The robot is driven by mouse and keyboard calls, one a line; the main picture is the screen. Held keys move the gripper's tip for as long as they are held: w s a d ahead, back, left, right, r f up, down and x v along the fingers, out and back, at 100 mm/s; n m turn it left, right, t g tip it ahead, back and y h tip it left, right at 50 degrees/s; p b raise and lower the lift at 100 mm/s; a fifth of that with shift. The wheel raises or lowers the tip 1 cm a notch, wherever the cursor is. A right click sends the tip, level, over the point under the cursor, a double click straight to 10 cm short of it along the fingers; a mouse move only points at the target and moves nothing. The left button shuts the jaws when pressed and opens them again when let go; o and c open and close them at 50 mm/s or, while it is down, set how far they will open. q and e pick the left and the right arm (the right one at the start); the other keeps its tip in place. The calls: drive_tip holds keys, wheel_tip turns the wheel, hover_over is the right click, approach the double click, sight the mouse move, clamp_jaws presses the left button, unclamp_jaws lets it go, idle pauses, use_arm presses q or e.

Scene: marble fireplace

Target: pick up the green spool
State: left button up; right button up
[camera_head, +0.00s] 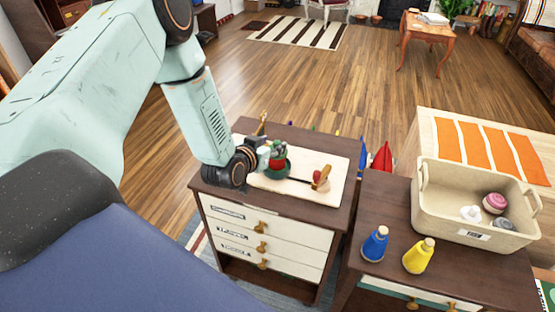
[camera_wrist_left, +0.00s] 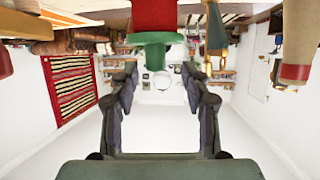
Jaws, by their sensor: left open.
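The green spool (camera_head: 279,164), wound with red, stands on a cream board on the dark-topped drawer cabinet. In the left wrist view, which looks upside down, the spool (camera_wrist_left: 152,38) shows a green flange and a red body at the top centre. My left gripper (camera_head: 262,153) is beside the spool, at its left in the head view, and partly overlaps other small things. In the left wrist view the fingers of this gripper (camera_wrist_left: 160,78) are apart with nothing held between them. My right gripper is not in view.
The cream board (camera_head: 318,155) also carries a red-and-wood item (camera_head: 321,179). A beige bin (camera_head: 465,222), a blue bottle (camera_head: 375,244) and a yellow bottle (camera_head: 418,256) stand on the cabinet at right. A red cone (camera_head: 382,157) is behind the board.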

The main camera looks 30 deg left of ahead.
sight(275, 144)
use_arm(q)
drive_tip(key=w, duration=0.1)
drive_tip(key=w+f, duration=0.1)
drive_tip(key=shift+w+d+f, duration=0.1)
drive_tip(key=shift+w+d, duration=0.15)
drive_tip(key=shift+w, duration=0.1)
drive_tip(key=shift+w+a+f, duration=0.15)
drive_tip(key=shift+a+f, duration=0.05)
drive_tip(key=shift+a, duration=0.15)
drive_tip(key=shift+d+r, duration=0.15)
drive_tip(key=shift+d, duration=0.2)
drive_tip(key=c, duration=0.4)
drive_tip(key=shift+a, duration=0.25)
drive_tip(key=c, duration=0.4)
drive_tip(key=shift+d, duration=0.15)
clamp_jaws()
